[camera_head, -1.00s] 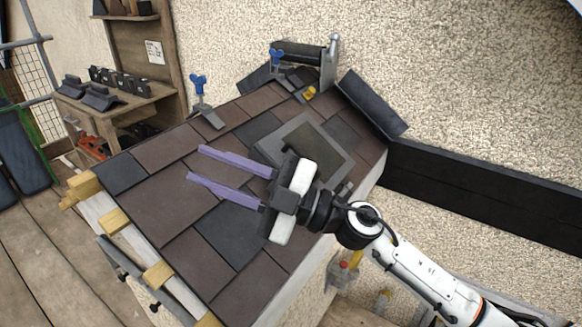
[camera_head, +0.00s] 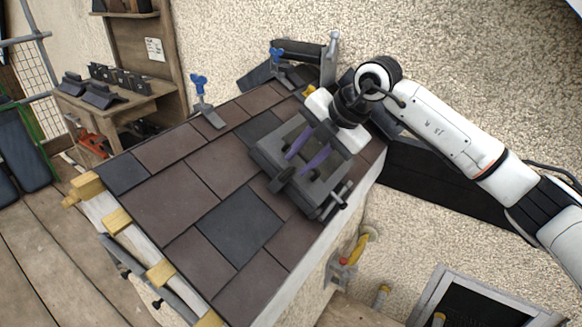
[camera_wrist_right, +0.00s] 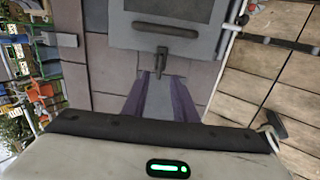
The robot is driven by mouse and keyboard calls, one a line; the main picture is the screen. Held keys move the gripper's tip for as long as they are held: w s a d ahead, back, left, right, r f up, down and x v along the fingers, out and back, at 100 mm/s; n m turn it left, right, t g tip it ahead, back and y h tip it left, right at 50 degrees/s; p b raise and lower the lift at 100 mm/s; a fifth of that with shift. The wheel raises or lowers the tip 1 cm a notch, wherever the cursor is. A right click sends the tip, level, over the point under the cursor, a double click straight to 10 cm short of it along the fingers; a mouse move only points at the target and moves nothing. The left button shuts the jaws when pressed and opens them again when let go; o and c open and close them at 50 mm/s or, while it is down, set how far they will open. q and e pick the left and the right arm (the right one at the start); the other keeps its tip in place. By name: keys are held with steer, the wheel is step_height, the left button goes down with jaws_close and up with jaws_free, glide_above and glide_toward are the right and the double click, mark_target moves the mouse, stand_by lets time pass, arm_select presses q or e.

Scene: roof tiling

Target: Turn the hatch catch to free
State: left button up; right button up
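The grey roof hatch (camera_head: 262,157) lies in the slate roof, and its flat panel also shows at the top of the right wrist view (camera_wrist_right: 170,40). The small dark catch (camera_head: 281,180) sits at the hatch's lower-left edge. In the right wrist view the catch (camera_wrist_right: 162,60) stands just beyond the fingertips, in line with the gap between them. My right gripper (camera_head: 299,164) is open, its two purple fingers apart and pointing down over the hatch toward the catch. Contact with the catch cannot be told. My left gripper is not in view.
Brown and dark slates (camera_head: 160,195) cover the roof around the hatch. Blue-handled clamps (camera_head: 199,88) stand along the upper edge. A rough wall (camera_head: 450,60) rises behind. A wooden bench (camera_head: 115,105) with black pieces stands at the left. The lower-left slates are clear.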

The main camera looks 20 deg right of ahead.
mark_target(288, 173)
steer(key=x, duration=0.5)
jaws_close()
